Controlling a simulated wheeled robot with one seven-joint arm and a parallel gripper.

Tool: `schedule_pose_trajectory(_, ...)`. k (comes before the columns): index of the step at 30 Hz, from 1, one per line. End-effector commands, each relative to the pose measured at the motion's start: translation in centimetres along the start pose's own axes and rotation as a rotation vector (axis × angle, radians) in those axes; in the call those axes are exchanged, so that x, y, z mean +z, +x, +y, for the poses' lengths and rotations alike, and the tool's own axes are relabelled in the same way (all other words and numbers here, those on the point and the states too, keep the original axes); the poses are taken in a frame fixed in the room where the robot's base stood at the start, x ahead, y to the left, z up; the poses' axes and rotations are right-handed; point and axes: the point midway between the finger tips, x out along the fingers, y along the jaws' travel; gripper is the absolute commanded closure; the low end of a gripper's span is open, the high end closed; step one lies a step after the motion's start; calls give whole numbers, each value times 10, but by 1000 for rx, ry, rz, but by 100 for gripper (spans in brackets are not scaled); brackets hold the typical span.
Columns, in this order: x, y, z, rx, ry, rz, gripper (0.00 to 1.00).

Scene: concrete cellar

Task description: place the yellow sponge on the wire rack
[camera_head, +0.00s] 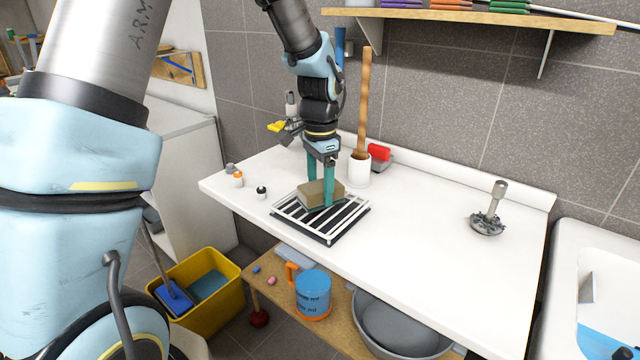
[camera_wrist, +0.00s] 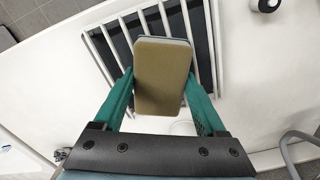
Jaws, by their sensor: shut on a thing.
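The yellow sponge (camera_head: 319,193) looks dull olive-tan and block-shaped. My gripper (camera_head: 321,190) is shut on it, with one green finger on each side. The sponge also shows between the fingers in the wrist view (camera_wrist: 162,78). The wire rack (camera_head: 332,236) has white bars over a dark base and lies on the white counter. The sponge is over the rack's back part. I cannot tell whether its underside touches the bars. In the wrist view the rack (camera_wrist: 106,50) shows on both sides of the sponge, and the sponge hides its middle.
A white cup (camera_head: 359,172) with a tall wooden handle stands close behind the rack, beside a red object (camera_head: 378,152). Small bottles (camera_head: 238,179) stand at the left. A metal item (camera_head: 488,222) stands at the right. The counter between is clear. A shelf (camera_head: 480,17) overhangs the back.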

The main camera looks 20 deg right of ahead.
Motion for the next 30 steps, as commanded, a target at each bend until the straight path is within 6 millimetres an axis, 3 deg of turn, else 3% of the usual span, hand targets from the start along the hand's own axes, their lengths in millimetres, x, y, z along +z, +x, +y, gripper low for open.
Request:
schedule_pose_trajectory(11,0,5,0,0,0,1,71)
schedule_pose_trajectory(12,0,5,0,-1,0,1,24)
schedule_pose_trajectory(18,0,4,0,0,0,1,2)
schedule_pose_trajectory(30,-1,-7,0,-2,-1,3,0)
